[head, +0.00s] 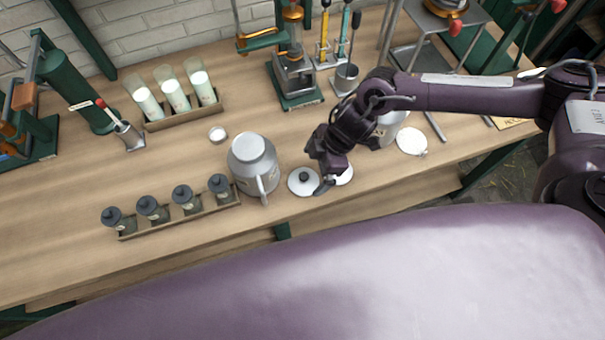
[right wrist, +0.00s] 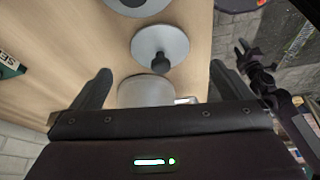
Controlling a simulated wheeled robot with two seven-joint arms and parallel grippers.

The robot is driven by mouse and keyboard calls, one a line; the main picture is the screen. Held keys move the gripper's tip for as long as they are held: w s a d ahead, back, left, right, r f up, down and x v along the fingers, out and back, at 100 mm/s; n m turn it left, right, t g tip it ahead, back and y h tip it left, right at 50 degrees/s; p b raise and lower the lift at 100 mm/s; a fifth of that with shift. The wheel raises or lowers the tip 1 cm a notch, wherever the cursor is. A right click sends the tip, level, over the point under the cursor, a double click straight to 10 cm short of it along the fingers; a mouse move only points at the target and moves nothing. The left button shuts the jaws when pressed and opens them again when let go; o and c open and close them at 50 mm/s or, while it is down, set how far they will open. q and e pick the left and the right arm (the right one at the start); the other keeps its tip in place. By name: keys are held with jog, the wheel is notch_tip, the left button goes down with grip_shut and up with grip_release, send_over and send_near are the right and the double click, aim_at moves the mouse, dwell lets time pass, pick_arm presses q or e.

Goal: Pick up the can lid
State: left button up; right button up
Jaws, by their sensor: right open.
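A pale round lid (head: 303,182) with a black knob lies flat near the table's front edge, beside the grey can. In the right wrist view the lid (right wrist: 175,40) lies beyond my fingertips, its knob toward me. My right gripper (head: 328,180) is over the table just right of this lid; in the wrist view its fingers (right wrist: 160,68) are apart with nothing held between them. Another pale disc (head: 344,176) is partly hidden by the gripper; a pale disc (right wrist: 146,91) shows between the fingers. My left gripper (right wrist: 243,48) appears small at the right of the wrist view, its jaws unclear.
A grey handled can (head: 254,165) stands left of the lid. Another can (head: 391,124) is partly behind my right arm, near another flat disc (head: 411,141). A rack (head: 225,205) of dark-topped jars lies left, a holder (head: 185,118) with white-filled glasses behind. The front edge is close.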

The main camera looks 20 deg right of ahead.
aim_at(308, 176)
jog(key=p+x, duration=0.1)
jog(key=x, duration=0.2)
jog(key=shift+s+f+p, duration=0.2)
jog(key=shift+f+p, duration=0.1)
jog(key=shift+x, duration=0.95)
jog(key=shift+w, duration=0.15)
jog(key=c, duration=1)
pick_arm(q)
jog(key=shift+s+r, duration=0.2)
jog(key=shift+r, duration=0.3)
jog(key=shift+s+r, duration=0.2)
jog(key=shift+r, duration=0.25)
pick_arm(e)
jog(key=shift+c, duration=0.3)
jog(key=shift+r, duration=0.15)
